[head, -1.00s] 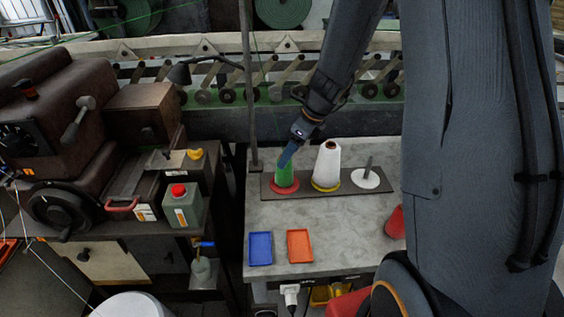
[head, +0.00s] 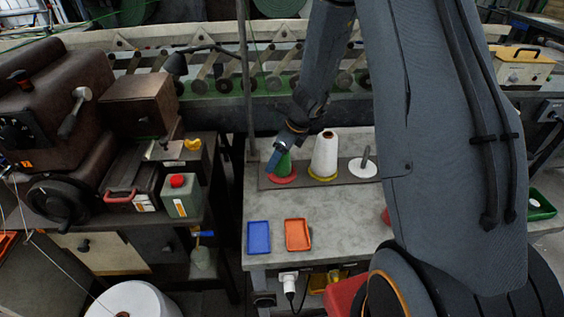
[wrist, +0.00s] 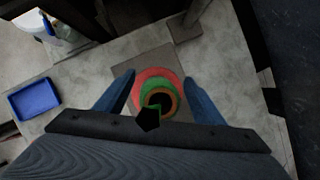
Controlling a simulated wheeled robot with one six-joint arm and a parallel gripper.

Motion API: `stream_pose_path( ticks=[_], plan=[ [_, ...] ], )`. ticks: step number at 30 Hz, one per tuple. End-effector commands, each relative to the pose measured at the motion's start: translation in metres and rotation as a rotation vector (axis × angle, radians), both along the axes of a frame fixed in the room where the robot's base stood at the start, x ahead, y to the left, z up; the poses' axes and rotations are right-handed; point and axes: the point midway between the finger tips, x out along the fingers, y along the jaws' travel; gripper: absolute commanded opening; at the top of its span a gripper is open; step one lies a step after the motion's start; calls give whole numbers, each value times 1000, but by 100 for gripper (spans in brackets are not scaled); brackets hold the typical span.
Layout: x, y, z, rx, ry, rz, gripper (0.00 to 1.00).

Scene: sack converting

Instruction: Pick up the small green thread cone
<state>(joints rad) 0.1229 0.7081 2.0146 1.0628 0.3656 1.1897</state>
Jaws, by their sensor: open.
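The small green thread cone (head: 284,167) stands upright on a red disc (head: 283,177) at the left end of a dark strip on the grey table. My gripper (head: 281,156) is over the cone and hides its upper part in the head view. In the wrist view the green cone (wrist: 146,92) is seen from above on the red disc (wrist: 150,76). My open gripper (wrist: 162,84) has one blue finger on each side of the cone, with gaps showing, so it is not gripped.
A taller white cone (head: 325,153) on a yellow disc stands close to the right, then a white disc (head: 362,168) with a bare peg. A blue tray (head: 259,238) and an orange tray (head: 298,234) lie in front. A vertical pole (head: 247,90) stands behind left.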

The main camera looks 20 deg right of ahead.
Motion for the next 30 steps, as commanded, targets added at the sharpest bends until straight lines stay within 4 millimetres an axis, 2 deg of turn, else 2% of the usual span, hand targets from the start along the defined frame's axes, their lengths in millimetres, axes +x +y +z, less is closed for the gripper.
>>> stream_pose_path(
  ticks=[5, 6, 14, 23, 30],
  plan=[
    [0, 0, 0, 0, 0, 0, 63],
    [0, 0, 0, 0, 0, 0, 59],
    [0, 0, 0, 0, 0, 0, 15],
    [0, 0, 2, 1, -1, 0, 14],
    [1, 0, 21, 0, -3, 1, 14]
  ],
)
